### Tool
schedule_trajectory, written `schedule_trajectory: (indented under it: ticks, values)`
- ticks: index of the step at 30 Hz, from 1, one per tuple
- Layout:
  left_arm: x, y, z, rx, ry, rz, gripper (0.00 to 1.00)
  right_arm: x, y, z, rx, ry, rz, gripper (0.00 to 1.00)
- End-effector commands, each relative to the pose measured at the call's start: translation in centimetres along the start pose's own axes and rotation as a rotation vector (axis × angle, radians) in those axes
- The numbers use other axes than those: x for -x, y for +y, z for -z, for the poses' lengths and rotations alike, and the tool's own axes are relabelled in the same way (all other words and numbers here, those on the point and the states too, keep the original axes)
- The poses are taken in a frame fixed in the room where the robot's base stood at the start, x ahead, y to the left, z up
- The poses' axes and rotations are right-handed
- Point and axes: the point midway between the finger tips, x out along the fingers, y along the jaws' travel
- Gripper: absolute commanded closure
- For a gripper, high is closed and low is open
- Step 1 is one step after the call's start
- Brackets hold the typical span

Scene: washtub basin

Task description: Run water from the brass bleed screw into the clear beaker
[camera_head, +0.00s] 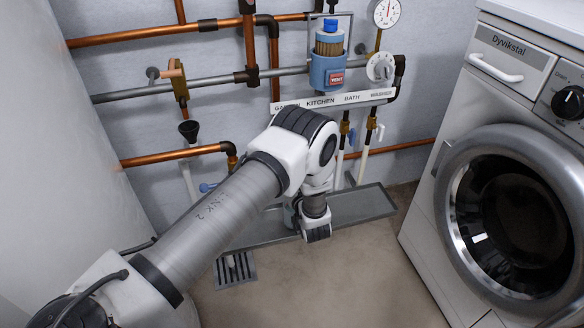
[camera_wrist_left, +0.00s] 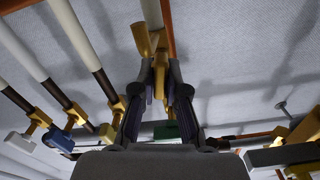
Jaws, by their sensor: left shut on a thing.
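My left gripper (camera_wrist_left: 164,85) shows in the left wrist view, its two dark fingers shut on a brass fitting, which looks like the bleed screw (camera_wrist_left: 159,68). The brass part joins a larger brass body at the end of a pipe. In the head view my left arm reaches toward the wall and covers the gripper and the fitting. I cannot make out the clear beaker in either view. My right gripper is in neither view.
A blue filter housing (camera_head: 327,72) hangs on the wall among copper and grey pipes. A grey tray (camera_head: 362,205) lies along the wall's foot, near a floor drain (camera_head: 235,270). A washing machine (camera_head: 440,190) stands at right. The front floor is clear.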

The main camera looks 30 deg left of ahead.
Motion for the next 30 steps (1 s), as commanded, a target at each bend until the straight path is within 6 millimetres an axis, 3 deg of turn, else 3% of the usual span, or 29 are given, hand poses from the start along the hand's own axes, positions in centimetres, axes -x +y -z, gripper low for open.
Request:
schedule_trajectory:
  ticks: [19,21,22,30]
  values:
    - [0.00,-0.03,-0.04,0.074,0.000,0.000,1.00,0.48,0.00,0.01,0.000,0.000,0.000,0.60]
    - [0.00,-0.03,-0.04,0.074,0.000,0.000,0.70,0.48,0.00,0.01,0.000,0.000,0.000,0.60]
    - [0.00,-0.03,-0.04,0.074,0.000,0.000,0.62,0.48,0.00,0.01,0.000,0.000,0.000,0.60]
    - [0.03,-0.03,-0.03,0.073,0.000,0.000,0.62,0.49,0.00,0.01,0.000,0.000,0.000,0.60]
